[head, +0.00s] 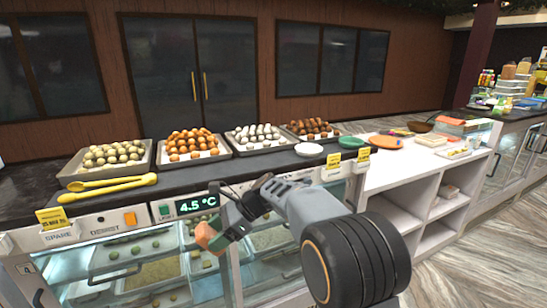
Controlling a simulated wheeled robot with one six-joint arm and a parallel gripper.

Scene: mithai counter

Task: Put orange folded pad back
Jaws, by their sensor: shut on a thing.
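My gripper (222,234) reaches in from the lower right, in front of the sweets counter's glass front. It is shut on a small orange folded pad (205,232), held in the air just below the display panel that reads 4.5 °C. A green patch shows beside the orange at the fingertips; I cannot tell whether it is part of the pad. The fingers hide part of the pad.
Several trays of sweets (188,158) stand along the dark counter top (185,180). Yellow tongs (105,184) lie at left. A white plate (309,149), a green dish (351,142) and a flat orange round (385,142) stand towards the right. White open shelves (432,175) are at right.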

